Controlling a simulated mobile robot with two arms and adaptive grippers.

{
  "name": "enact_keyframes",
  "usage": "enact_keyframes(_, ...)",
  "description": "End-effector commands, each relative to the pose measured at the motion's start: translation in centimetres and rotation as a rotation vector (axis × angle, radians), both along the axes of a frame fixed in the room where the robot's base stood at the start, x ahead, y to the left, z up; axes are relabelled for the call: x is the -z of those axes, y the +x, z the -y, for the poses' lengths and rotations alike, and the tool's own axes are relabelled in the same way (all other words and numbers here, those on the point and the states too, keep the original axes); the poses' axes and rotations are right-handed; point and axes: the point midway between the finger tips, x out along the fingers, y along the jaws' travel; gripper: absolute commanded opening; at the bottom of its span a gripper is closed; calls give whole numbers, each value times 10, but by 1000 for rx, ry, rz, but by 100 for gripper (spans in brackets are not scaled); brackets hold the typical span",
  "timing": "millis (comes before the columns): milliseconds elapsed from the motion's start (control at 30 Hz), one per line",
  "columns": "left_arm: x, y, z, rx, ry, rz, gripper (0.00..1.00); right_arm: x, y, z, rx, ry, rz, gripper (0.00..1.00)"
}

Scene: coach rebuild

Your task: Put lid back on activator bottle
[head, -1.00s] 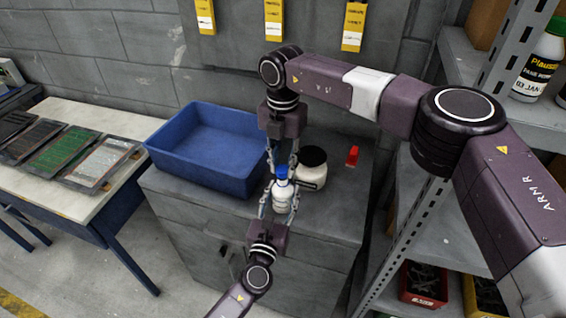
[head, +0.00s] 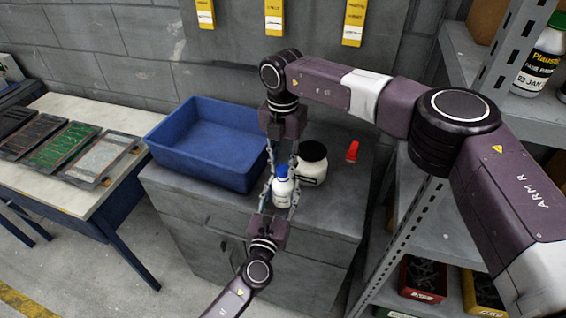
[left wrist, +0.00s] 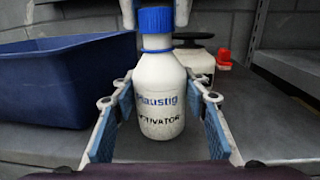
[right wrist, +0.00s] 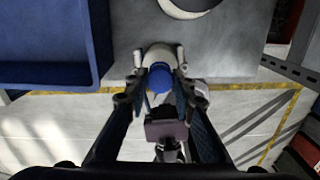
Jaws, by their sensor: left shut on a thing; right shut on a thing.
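The white activator bottle (head: 283,190) stands upright between both grippers above the grey cabinet top. Its label faces the left wrist camera (left wrist: 160,105). My left gripper (left wrist: 166,115) is shut on the bottle body, with a blue pad on each side. The blue lid (left wrist: 155,20) is at the top of the bottle neck, in line with it; it also shows in the right wrist view (right wrist: 160,78). My right gripper (head: 281,170) comes from above and is shut on the lid. I cannot tell whether the lid is screwed down.
A blue bin (head: 208,140) stands left of the bottle. A white jar with a black lid (head: 312,163) and a red object (head: 352,151) are behind and right. Metal shelving (head: 405,240) bounds the right. A table with panels (head: 85,195) stands at left.

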Motion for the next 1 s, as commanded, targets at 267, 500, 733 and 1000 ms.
enact_keyframes(267, 1, 0, 0, 0, 0, -2, 0, 6, 0, 0, -1, -1, 0, 16)
enact_keyframes(500, 1, 0, 0, 0, 0, -2, 0, 8, 0, 0, 17, -1, 1, 16)
enact_keyframes(733, 1, 0, 0, 0, 0, -2, 0, 8, 0, 1, 342, -1, 1, 16)
enact_keyframes(1000, 1, 0, 0, 0, 0, -2, 0, 8, -1, 1, 869, 0, 2, 16)
